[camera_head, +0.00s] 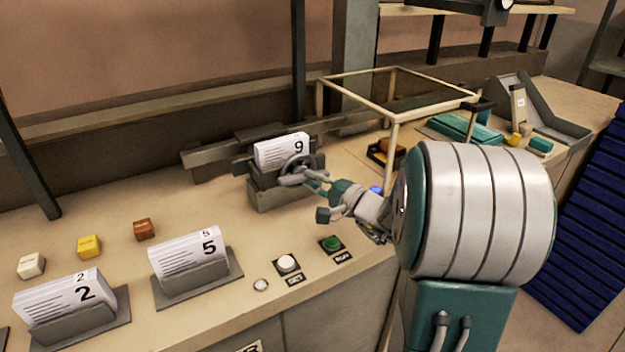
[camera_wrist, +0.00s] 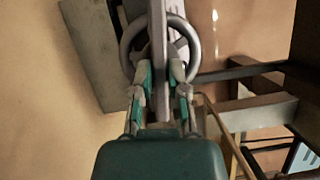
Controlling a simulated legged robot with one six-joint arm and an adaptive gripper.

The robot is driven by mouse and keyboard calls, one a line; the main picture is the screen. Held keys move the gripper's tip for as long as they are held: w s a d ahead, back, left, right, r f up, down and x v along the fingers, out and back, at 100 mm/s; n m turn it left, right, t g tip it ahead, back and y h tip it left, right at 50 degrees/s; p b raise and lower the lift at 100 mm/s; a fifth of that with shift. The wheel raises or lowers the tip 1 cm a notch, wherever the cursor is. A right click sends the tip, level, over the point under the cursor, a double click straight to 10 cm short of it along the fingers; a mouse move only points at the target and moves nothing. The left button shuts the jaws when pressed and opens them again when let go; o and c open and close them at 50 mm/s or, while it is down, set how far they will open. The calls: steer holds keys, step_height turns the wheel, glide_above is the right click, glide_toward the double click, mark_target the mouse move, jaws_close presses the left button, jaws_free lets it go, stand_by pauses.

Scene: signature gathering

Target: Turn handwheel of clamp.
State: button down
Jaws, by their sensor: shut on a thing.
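The clamp (camera_head: 262,188) stands on the bench at mid-picture in the head view and holds a stack of white sheets (camera_head: 281,151) marked 9. Its grey handwheel (camera_head: 297,163) is on the side facing me, and the wheel's ring also shows in the wrist view (camera_wrist: 127,45). My gripper (camera_head: 313,178) reaches the wheel from the right. In the wrist view its two fingers (camera_wrist: 159,88) are on either side of a grey bar at the wheel, shut on the handwheel. The bar hides the middle of the wheel.
A cream open frame (camera_head: 396,135) stands right of the clamp. Sheet stacks marked 5 (camera_head: 188,255) and 2 (camera_head: 65,298) sit in holders at front left. White (camera_head: 287,263) and green (camera_head: 331,243) buttons lie near the front edge. Small blocks (camera_head: 89,246) lie at left.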

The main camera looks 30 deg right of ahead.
steer(key=m+t, duration=0.1)
steer(key=m, duration=0.2)
steer(key=f+m+t+h, duration=0.1)
steer(key=m, duration=0.3)
steer(key=shift+a+f+t, duration=0.1)
steer(key=shift+a+t, duration=0.1)
steer(key=shift+t, duration=0.1)
steer(key=shift+m, duration=0.3)
steer(key=c, duration=0.6)
jaws_free()
steer(key=shift+c, duration=0.2)
steer(key=shift+d, duration=0.1)
steer(key=v, duration=1.2)
